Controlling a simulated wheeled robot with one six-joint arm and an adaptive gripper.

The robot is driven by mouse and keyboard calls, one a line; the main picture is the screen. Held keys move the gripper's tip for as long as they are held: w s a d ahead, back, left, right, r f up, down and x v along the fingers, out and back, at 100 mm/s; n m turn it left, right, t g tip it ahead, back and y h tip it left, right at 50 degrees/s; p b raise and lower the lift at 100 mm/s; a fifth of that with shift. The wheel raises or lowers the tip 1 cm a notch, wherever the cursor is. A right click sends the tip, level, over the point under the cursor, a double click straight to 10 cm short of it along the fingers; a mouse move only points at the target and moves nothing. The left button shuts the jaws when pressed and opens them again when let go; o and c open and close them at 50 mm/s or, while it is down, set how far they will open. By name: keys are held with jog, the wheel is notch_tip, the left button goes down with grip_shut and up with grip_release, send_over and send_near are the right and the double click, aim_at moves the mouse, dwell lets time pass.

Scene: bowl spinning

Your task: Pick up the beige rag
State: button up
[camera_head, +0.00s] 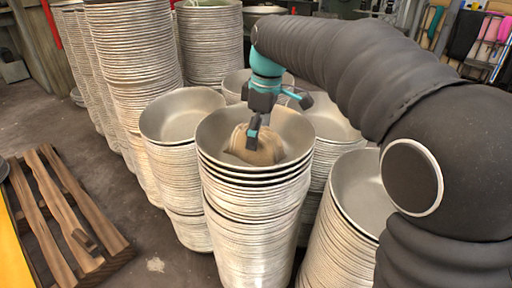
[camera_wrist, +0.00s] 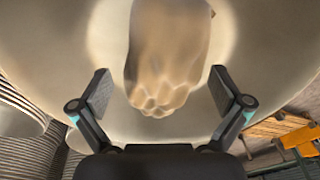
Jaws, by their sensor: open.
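The beige rag (camera_head: 257,149) lies crumpled in the top bowl (camera_head: 214,128) of a tall stack of metal bowls in the head view. In the wrist view the rag (camera_wrist: 168,55) is at the top middle, with the pale inside of the bowl (camera_wrist: 270,60) around it. My gripper (camera_head: 252,143) reaches down into the bowl at the rag in the head view. In the wrist view my gripper (camera_wrist: 161,92) is open, with one finger on each side of the rag's near end. Gaps show between the fingers and the rag.
More bowl stacks stand close around: one to the left (camera_head: 180,118), one to the right (camera_head: 352,190) and tall ones behind (camera_head: 130,50). A wooden pallet (camera_head: 65,215) lies on the floor at the left. Dark floor is clear between pallet and stacks.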

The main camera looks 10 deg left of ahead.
jog(key=shift+a+f, duration=0.15)
jog(key=shift+f, duration=1)
jog(key=c, duration=1.2)
jog(key=shift+r, duration=0.15)
notch_tip(320, 180, up, 4)
jog(key=shift+p, duration=0.45)
jog(key=s+d+r, duration=0.2)
jog(key=d, duration=0.1)
jog(key=s+d+r, duration=0.2)
jog(key=s, duration=0.1)
jog(key=s+d+r, duration=0.2)
jog(key=s+d, duration=0.1)
jog(key=shift+d+r, duration=0.35)
jog(key=shift+r, duration=0.05)
jog(key=shift+c, duration=0.2)
